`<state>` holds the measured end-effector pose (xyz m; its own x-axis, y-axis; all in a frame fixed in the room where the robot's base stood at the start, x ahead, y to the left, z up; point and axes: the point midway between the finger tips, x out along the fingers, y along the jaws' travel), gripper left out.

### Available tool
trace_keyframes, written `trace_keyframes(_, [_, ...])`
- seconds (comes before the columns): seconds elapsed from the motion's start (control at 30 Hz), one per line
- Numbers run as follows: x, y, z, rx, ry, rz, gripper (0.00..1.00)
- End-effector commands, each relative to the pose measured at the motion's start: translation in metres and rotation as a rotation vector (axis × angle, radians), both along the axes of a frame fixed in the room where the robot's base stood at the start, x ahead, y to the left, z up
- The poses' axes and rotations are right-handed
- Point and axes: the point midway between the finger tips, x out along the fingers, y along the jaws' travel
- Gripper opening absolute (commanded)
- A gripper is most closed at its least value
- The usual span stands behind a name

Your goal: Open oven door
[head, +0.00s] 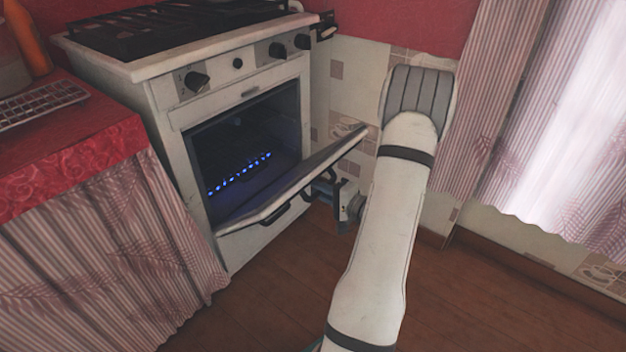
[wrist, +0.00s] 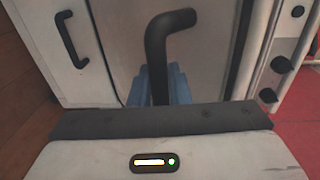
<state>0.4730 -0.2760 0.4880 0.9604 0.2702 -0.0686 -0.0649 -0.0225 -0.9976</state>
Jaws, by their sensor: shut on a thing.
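The white oven (head: 235,90) stands at the left of the head view. Its door (head: 310,172) hangs partly open, tilted outward from its lower edge. The dark cavity (head: 245,150) shows a row of small blue flames. My gripper (head: 325,188) is at the outer side of the door, near its right part. In the wrist view, its blue fingers (wrist: 178,88) are shut on the black door handle (wrist: 168,22). The handle also shows under the door in the head view (head: 275,214). Part of the grip is hidden behind the handle and the gripper body.
Black knobs (head: 197,81) line the oven front below the hob (head: 150,25). A red-covered counter (head: 70,150) with a striped skirt stands close at the left. Curtains (head: 500,110) hang at the right. Wooden floor (head: 290,290) is clear in front.

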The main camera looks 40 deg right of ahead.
Motion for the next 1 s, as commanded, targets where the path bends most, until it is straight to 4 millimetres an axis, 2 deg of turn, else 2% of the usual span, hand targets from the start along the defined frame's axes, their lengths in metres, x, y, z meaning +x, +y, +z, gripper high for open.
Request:
trace_keyframes(0.2, [-0.0053,-0.0003,-0.0104,0.004,0.005,0.004,0.0])
trace_keyframes(0.57, [-0.006,-0.0005,-0.0108,0.003,0.005,0.004,0.0])
trace_keyframes(0.6, [-0.0059,-0.0005,-0.0107,0.003,0.005,0.004,0.18])
trace_keyframes(0.83, [-0.0061,-0.0016,-0.0099,0.002,0.003,0.002,0.36])
trace_keyframes(1.0, [-0.0062,-0.0024,-0.0093,0.002,0.002,0.0,0.36])
